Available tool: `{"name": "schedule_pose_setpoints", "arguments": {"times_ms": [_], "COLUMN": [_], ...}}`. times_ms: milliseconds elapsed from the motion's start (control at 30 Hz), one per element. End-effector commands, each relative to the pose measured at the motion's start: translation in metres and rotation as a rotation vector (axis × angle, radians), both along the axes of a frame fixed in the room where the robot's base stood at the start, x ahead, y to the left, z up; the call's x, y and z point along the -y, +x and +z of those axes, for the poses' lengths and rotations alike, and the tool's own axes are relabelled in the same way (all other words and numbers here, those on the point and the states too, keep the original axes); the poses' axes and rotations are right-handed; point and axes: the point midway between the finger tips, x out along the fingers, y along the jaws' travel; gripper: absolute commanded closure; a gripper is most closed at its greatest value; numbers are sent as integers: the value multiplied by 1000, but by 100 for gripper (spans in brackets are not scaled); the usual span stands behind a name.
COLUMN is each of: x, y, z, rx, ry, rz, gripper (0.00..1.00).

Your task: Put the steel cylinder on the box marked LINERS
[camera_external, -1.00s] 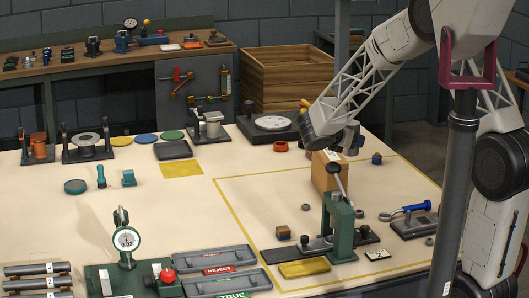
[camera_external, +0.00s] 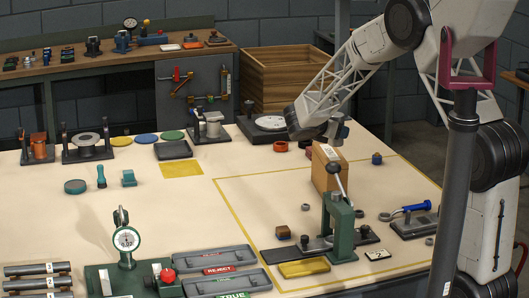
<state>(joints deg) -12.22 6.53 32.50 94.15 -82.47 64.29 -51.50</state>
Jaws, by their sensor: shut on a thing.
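My gripper (camera_external: 336,134) is beside and partly over the tall brown box (camera_external: 325,172), at the back right of the table. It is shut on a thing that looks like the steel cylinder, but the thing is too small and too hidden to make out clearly. The brown box stands upright with a small pale label near its top. I cannot read the label, so I cannot tell whether it says LINERS. I cannot tell whether the held thing touches the box.
A green lever press (camera_external: 341,225) stands just in front of the box. A small blue block (camera_external: 376,158) is to its right and a red ring (camera_external: 280,146) to its left.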

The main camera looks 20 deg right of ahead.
Motion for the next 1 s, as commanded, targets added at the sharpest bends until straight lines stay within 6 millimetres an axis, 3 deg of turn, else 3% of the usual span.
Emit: {"name": "schedule_pose_setpoints", "arguments": {"times_ms": [400,1000], "x": [-1,-1], "y": [38,41], "z": [0,-6], "rx": [4,3], "ry": [0,-1], "rz": [1,0], "gripper": [100,100]}}
